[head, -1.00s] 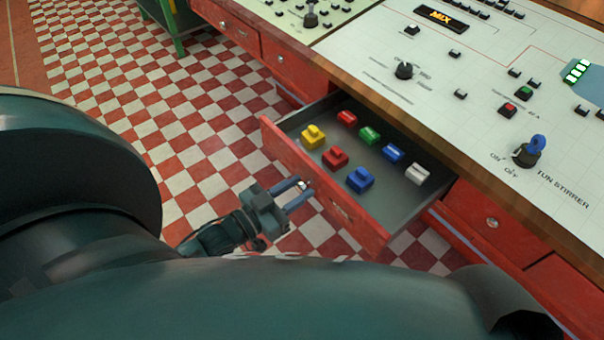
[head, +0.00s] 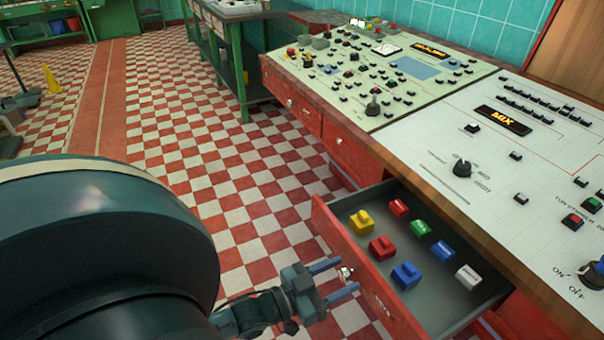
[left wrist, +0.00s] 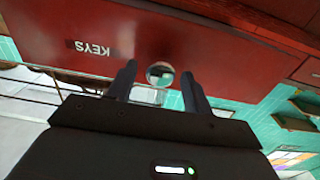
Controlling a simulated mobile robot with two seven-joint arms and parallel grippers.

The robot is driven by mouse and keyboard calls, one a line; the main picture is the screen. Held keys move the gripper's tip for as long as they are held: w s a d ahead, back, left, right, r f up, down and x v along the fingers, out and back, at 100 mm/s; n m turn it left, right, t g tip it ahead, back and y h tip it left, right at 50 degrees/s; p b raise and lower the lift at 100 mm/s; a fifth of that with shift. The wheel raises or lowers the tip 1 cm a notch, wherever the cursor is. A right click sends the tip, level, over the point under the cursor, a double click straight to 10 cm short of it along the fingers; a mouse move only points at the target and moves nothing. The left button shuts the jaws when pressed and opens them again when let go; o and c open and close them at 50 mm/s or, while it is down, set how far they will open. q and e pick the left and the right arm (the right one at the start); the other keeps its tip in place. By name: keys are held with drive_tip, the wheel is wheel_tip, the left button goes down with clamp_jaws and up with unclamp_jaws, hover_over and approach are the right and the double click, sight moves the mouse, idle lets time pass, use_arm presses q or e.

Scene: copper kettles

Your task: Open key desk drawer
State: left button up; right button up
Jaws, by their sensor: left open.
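The red key desk drawer (head: 345,262) stands pulled out from the desk in the head view. Several coloured blocks lie on its grey floor, among them a yellow one (head: 361,222) and a white one (head: 468,278). My left gripper (head: 340,279) is open just in front of the drawer face. Its two fingers lie on either side of the round knob (head: 346,274). In the left wrist view the knob (left wrist: 160,74) shows between the open fingers (left wrist: 160,85), close to the red face with its KEYS label (left wrist: 93,48). Whether the fingers touch the knob cannot be told. My right gripper is not in view.
The control desk (head: 440,130) with knobs and buttons runs along the right. Closed red drawers (head: 300,108) lie farther along it. A green table (head: 240,60) stands behind. The checkered floor (head: 230,170) left of the desk is clear. A yellow floor sign (head: 51,80) stands far left.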

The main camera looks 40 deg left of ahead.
use_arm(q)
drive_tip(key=v, duration=1.3)
